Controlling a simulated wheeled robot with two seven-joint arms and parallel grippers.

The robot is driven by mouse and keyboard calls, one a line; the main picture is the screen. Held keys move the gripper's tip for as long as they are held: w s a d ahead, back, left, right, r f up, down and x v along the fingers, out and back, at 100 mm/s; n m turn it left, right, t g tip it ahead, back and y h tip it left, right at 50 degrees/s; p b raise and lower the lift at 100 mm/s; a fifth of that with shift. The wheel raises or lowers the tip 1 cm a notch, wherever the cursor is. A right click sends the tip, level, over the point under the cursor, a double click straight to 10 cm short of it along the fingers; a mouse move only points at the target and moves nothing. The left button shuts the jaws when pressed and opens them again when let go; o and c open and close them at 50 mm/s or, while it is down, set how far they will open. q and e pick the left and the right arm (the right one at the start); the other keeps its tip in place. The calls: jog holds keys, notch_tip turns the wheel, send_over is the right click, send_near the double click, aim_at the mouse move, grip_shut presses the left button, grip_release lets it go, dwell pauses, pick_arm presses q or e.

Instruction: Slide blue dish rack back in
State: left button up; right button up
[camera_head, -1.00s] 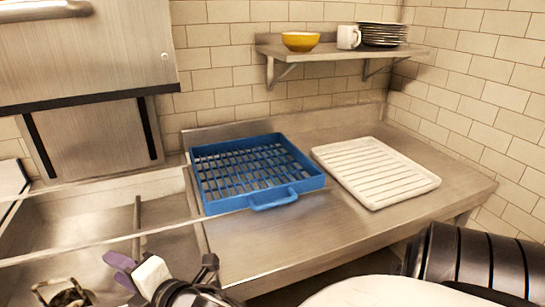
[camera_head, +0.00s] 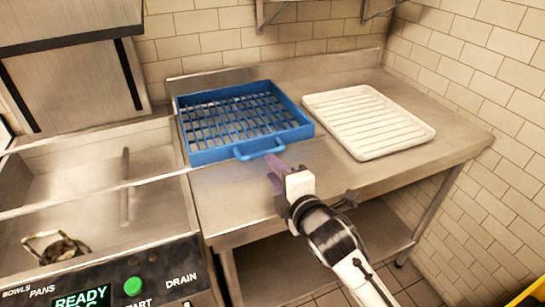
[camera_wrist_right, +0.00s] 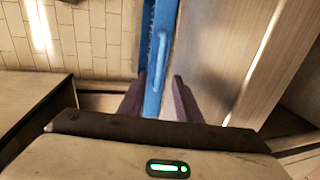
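The blue dish rack (camera_head: 285,135) sits flat on the steel counter, left of a white ribbed tray, with its slatted inside empty. Its handle (camera_head: 258,152) sticks out from the front wall. My right gripper (camera_head: 277,170) has purple fingers and is just in front of the handle, toward its right end. In the right wrist view, my fingers (camera_wrist_right: 157,95) stand apart, with the blue rack (camera_wrist_right: 151,45) and its handle (camera_wrist_right: 161,62) ahead between them. I cannot tell whether they touch. My left gripper is not in view.
The white ribbed tray (camera_head: 318,100) lies to the right on the counter (camera_head: 225,205). A steel sink (camera_head: 80,165) and a control panel with a green button (camera_head: 133,286) are at the left. Tiled walls stand behind and right. The counter's front is clear.

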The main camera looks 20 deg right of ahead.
aim_at(262, 155)
jog(key=x, duration=0.7)
jog(key=shift+d, duration=0.15)
grip_shut()
